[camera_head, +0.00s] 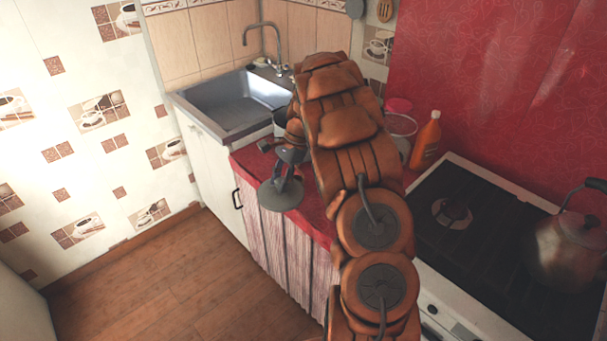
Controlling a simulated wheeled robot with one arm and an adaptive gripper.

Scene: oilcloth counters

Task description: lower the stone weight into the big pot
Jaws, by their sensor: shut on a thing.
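My gripper (285,172) is shut on a flat, round grey disc, which I take to be the stone weight (281,197). The disc shows just below the fingers, across the front edge of the red counter. Its height above the counter is hard to judge. A dark pot (279,122) stands behind the gripper beside the sink, mostly hidden by my arm; I cannot tell for certain that it is the big pot. The weight appears apart from it, nearer the front.
The sink (228,112) with its tap is at the back left. Right of my arm are a clear container (401,126), an orange bottle (427,140) and a stove (470,260) with a kettle (567,245). The red counter (248,160) shows some bare surface.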

